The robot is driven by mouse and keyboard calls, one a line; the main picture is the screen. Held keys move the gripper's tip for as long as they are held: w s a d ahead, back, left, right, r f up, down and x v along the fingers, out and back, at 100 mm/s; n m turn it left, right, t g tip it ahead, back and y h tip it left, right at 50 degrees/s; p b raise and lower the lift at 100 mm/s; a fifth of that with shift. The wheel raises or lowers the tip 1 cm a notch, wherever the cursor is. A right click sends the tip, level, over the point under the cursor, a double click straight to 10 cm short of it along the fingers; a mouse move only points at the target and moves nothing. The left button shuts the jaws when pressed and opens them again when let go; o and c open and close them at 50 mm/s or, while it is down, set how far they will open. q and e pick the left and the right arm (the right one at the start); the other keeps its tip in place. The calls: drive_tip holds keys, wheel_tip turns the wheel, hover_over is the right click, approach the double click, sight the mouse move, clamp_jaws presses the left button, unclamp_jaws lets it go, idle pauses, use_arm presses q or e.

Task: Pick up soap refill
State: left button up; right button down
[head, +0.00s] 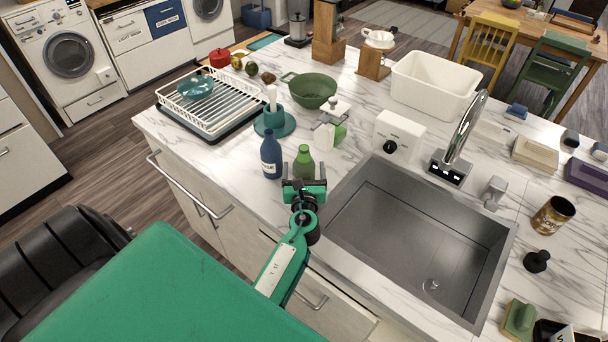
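A green bottle (303,160) stands upright on the marble counter, left of the sink. A dark blue bottle (271,154) with white lettering stands just left of it. I cannot read a label that tells which one is the soap refill. My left gripper (304,182) is at the counter's front edge, directly in front of the green bottle, with its fingers spread apart. The gripper hides the bottle's lower part, and I cannot tell whether the fingers touch it. My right gripper is not in view.
A steel sink (345,205) lies to the right. Behind the bottles are a pump dispenser (331,125), a teal stand (274,122), a green colander (311,90) and a white dish rack (210,112). A white box (398,137) stands behind the sink.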

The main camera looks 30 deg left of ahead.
use_arm(q)
drive_tip(key=shift+w+a, duration=0.4)
drive_tip(key=shift+w, duration=0.15)
drive_tip(key=shift+s, duration=0.1)
drive_tip(key=shift+c, duration=1.1)
drive_tip(key=c, duration=1.1)
drive_tip(key=shift+r, duration=0.1)
drive_tip(key=shift+c, duration=0.3)
drive_tip(key=shift+r, duration=0.1)
